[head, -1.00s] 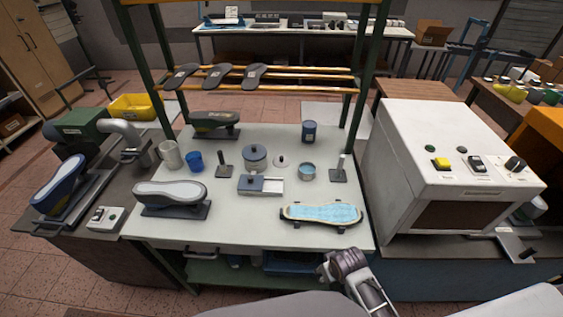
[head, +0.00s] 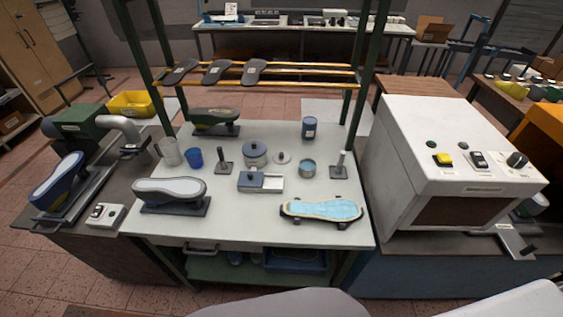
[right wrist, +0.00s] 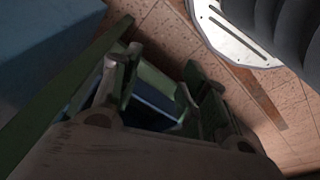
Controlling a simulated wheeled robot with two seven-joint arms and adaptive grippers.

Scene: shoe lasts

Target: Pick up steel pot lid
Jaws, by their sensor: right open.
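A small light steel-coloured lid (head: 282,157) with a dark knob lies flat on the pale worktable (head: 230,232) in the head view. It sits between a grey lidded pot (head: 255,154) on its left and a small open round pot (head: 307,168) with blue inside on its right. My right gripper (right wrist: 160,82) shows only in the right wrist view, open and empty, with its fingers apart. It is away from the lid, and the lid is not in that view. My left gripper is in neither view.
A grey box with a sliding top (head: 260,182) sits in front of the lid. Upright posts on bases stand left (head: 224,160) and right (head: 339,167). A rack (head: 270,67) with soles spans the back.

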